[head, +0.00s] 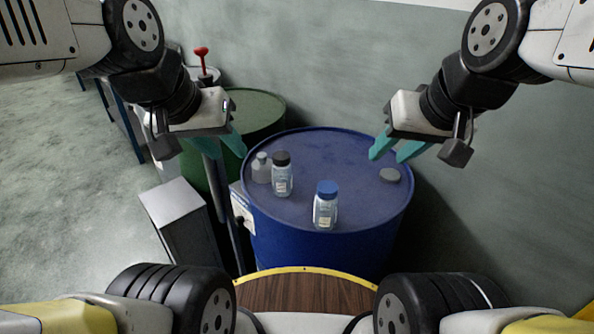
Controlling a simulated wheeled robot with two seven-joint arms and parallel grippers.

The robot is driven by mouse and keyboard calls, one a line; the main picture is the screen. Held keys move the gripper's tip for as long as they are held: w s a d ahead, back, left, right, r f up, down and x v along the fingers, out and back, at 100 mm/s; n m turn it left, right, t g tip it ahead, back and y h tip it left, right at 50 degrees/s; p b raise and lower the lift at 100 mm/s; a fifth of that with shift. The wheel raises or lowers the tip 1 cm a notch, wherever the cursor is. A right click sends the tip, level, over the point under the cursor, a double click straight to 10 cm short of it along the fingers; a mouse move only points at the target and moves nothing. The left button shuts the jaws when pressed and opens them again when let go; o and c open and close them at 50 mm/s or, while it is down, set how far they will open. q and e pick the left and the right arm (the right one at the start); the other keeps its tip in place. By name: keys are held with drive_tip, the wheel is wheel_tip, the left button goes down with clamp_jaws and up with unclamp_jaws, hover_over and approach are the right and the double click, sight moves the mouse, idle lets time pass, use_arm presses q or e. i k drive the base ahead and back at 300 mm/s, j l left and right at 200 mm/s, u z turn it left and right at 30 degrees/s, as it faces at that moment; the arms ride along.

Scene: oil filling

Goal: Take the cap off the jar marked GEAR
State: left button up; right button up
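My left gripper (201,148) is open and empty, left of the jars and above the drum's left side. My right gripper (388,157) is open and empty, to the right of the jars and above the drum's right side.
A small grey bottle (262,168) stands just left of the black-capped jar. A flat grey disc (390,175) lies at the drum's right. A green drum (258,106) stands behind left, and a grey box (172,202) front left. The drum top's middle and back are clear.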

sight(282, 177)
drive_tip(key=j+z, duration=0.1)
drive_tip(key=z, duration=0.6)
drive_tip(key=j+z, duration=0.8)
drive_tip(key=k+j+z, duration=0.2)
drive_tip(key=j+z, duration=0.2)
drive_tip(key=k+j, duration=0.15)
drive_tip(key=j, duration=0.2)
drive_tip(key=k+j+z, duration=0.1)
drive_tip(key=j, duration=0.25)
drive_tip(key=k+j, duration=0.15)
drive_tip(key=j, duration=0.2)
drive_tip(key=k+j, duration=0.15)
drive_tip(key=j, duration=0.15)
drive_tip(key=k+j+z, duration=0.1)
drive_tip(key=j, duration=0.25)
drive_tip(key=k, duration=0.05)
